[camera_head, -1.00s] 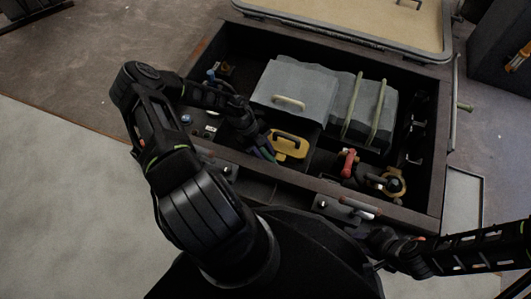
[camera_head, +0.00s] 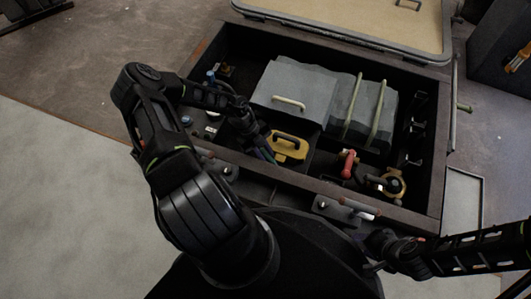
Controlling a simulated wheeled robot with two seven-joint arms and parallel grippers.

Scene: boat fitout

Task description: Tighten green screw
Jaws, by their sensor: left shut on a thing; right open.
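My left gripper (camera_head: 264,152) reaches down into the dark open box, beside the yellow plate with a black handle (camera_head: 289,147). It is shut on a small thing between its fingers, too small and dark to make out. Faint green and purple tints show at the fingertips. I cannot pick out the green screw for certain; the gripper may hide it. My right gripper (camera_head: 372,242) is open and low at the front of the box, outside its front wall, partly dark against my body.
The box (camera_head: 210,157) holds grey covers (camera_head: 296,86) with pale handles, a red-handled valve (camera_head: 347,162) and a brass fitting (camera_head: 392,184). Its raised beige lid (camera_head: 350,18) stands behind. Latches (camera_head: 343,209) line the front. Open floor lies at left.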

